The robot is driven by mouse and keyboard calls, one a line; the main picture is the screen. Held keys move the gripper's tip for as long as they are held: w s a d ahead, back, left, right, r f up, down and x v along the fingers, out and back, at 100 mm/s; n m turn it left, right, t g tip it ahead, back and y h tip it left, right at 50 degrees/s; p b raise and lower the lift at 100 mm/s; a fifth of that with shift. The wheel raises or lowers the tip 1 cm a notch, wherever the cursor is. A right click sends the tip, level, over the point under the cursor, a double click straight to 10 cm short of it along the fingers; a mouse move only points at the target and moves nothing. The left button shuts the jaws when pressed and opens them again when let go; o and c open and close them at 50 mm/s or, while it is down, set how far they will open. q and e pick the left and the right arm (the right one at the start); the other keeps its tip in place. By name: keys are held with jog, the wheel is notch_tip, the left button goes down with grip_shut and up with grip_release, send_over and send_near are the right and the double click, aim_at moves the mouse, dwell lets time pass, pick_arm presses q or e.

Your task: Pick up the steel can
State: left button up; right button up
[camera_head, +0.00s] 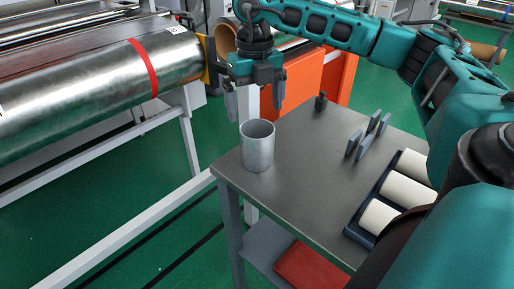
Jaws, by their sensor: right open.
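The steel can (258,152) is a grey, open-topped cylinder. It stands upright near the left corner of the grey table (300,190). My right gripper (254,103) points downward in the picture just above and behind the can's rim. Its two fingers are spread apart with nothing between them. I cannot tell from this one view whether the fingers are over the can or behind it. My left gripper does not show.
A dark tray with white rolls (405,190) sits at the table's right side. Grey upright plates (367,137) and a small dark object (321,101) stand farther back. A large foil roll (100,95) on a machine is at the left. A red item (308,268) lies on the lower shelf.

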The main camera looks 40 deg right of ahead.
aim_at(255, 120)
notch_tip(255, 120, down, 4)
jog(key=shift+f, duration=0.2)
jog(key=f, duration=0.5)
jog(key=shift+s+f+b, duration=0.1)
jog(key=shift+s+b, duration=0.1)
jog(key=shift+b, duration=0.1)
jog(key=c, duration=1)
